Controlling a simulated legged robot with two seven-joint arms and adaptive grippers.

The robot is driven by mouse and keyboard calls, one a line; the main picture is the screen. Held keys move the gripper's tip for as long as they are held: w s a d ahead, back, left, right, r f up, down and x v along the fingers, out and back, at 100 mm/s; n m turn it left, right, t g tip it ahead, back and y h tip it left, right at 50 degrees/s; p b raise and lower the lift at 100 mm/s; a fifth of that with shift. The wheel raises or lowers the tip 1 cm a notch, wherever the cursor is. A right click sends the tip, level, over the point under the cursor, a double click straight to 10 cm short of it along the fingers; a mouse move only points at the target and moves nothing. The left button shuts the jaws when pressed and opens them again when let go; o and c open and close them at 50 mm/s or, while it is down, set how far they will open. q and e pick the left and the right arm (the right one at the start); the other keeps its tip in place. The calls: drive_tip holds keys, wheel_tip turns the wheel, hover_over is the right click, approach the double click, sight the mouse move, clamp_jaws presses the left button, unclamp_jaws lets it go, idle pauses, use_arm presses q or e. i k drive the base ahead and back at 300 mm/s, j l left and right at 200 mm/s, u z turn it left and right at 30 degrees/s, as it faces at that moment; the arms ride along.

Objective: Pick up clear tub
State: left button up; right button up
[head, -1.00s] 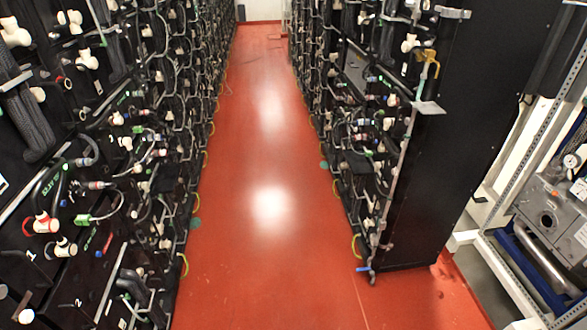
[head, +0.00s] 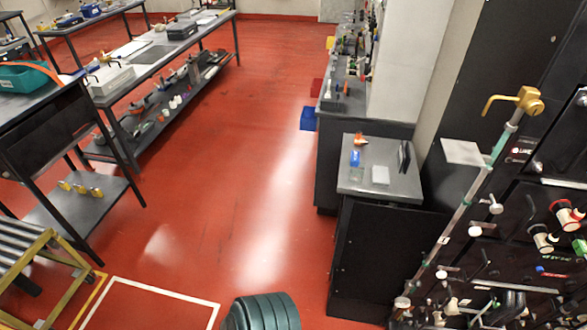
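I cannot clearly make out a clear tub. A small pale, box-like item (head: 380,175) sits on the grey top of a low dark cabinet (head: 350,183) at centre right. A small blue item (head: 355,158) stands beside it, with something pale just below it. These are too small to tell whether one is a clear tub. Neither of my grippers shows in the head view.
A dark green ribbed object (head: 262,312) stands on the red floor at the bottom centre. Benches (head: 155,55) and a roller stand (head: 35,265) line the left. The middle floor is clear.

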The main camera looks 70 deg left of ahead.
sight(357, 169)
drive_tip(key=u, duration=1.85)
